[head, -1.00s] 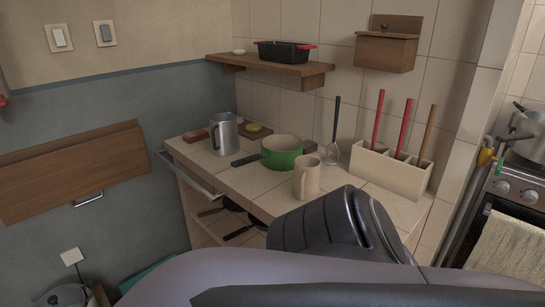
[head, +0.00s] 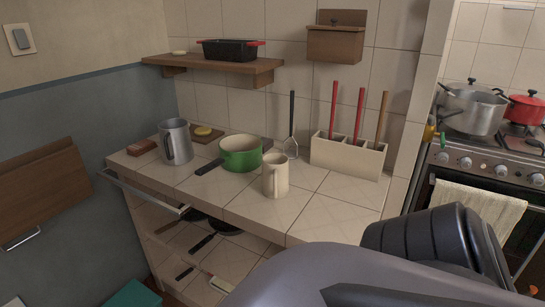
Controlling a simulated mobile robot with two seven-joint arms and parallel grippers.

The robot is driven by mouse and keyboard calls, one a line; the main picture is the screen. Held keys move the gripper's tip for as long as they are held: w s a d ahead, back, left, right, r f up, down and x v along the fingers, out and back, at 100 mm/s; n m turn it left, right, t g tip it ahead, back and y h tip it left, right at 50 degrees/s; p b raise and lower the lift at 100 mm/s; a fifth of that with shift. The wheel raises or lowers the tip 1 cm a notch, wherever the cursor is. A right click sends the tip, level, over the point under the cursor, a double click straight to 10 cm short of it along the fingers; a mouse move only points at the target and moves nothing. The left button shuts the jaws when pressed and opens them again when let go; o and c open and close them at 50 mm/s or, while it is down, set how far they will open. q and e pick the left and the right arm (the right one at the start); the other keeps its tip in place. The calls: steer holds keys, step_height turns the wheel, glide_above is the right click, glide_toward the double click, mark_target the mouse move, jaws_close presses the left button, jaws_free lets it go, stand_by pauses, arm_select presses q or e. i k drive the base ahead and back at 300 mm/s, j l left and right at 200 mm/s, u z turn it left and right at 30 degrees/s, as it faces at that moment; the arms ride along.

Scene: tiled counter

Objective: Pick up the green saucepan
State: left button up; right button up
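The green saucepan (head: 240,155) stands upright on the tiled counter (head: 325,215), towards its back. Its dark handle points to the front left. A cream mug (head: 275,176) stands just in front of it to the right and hides a little of its side. A grey arm of mine fills the lower right of the head view, ending in a dark ribbed part. No gripper fingers show, and neither gripper is in view.
A metal jug (head: 175,142) stands left of the saucepan, with a sponge on a board (head: 203,133) behind. A whisk (head: 291,125) leans at the wall beside a cream utensil holder (head: 347,156). The counter's front right is clear. A stove (head: 490,165) stands at right.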

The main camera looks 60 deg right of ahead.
mark_target(228, 161)
steer(key=i+j+z, duration=0.1)
steer(key=z, duration=0.35)
steer(key=i+j+z, duration=0.1)
steer(key=z, duration=0.3)
steer(key=i+j+z, duration=0.1)
steer(key=z, duration=0.35)
steer(key=j+z, duration=0.2)
steer(key=z, duration=0.25)
steer(key=j+z, duration=0.2)
steer(key=z, duration=0.2)
steer(key=j+z, duration=0.25)
steer(key=z, duration=0.2)
steer(key=i+j+z, duration=0.1)
steer(key=j+z, duration=0.2)
steer(key=z, duration=0.2)
